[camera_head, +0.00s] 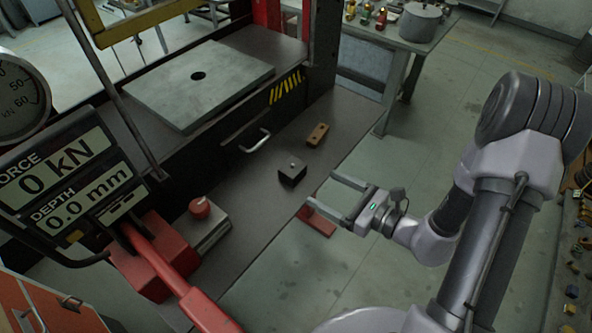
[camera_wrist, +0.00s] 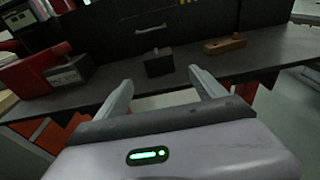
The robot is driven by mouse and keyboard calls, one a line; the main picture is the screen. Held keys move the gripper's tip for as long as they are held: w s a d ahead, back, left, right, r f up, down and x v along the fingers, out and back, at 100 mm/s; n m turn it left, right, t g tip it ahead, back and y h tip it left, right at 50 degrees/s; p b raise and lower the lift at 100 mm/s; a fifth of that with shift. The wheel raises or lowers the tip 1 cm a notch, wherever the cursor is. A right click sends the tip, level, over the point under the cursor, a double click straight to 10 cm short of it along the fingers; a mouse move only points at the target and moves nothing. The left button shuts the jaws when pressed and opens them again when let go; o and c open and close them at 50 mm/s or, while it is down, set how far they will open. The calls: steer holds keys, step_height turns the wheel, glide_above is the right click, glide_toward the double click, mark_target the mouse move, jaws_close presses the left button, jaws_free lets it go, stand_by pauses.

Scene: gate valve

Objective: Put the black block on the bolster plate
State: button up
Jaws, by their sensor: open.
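The black block (camera_head: 292,171) sits on the dark shelf in front of the press. It also shows in the wrist view (camera_wrist: 158,63), ahead of and between my fingers. The bolster plate (camera_head: 165,92) is the flat grey plate with a round hole, on the press bed above and behind the shelf; its top is bare. My gripper (camera_head: 337,197) is open and empty. It is to the right of the black block and apart from it, with the fingers pointing toward the shelf. In the wrist view both fingers (camera_wrist: 160,92) are spread wide.
A box with a red knob (camera_head: 201,208) and a red pump lever (camera_head: 180,285) stand at the left. A drawer handle (camera_head: 255,140) sticks out above the shelf.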

mark_target(301, 174)
steer(key=x, duration=0.3)
steer(key=b+x, duration=0.1)
steer(key=x, duration=0.5)
steer(key=shift+w+a+r, duration=0.25)
steer(key=shift+a+r, duration=0.05)
jaws_close()
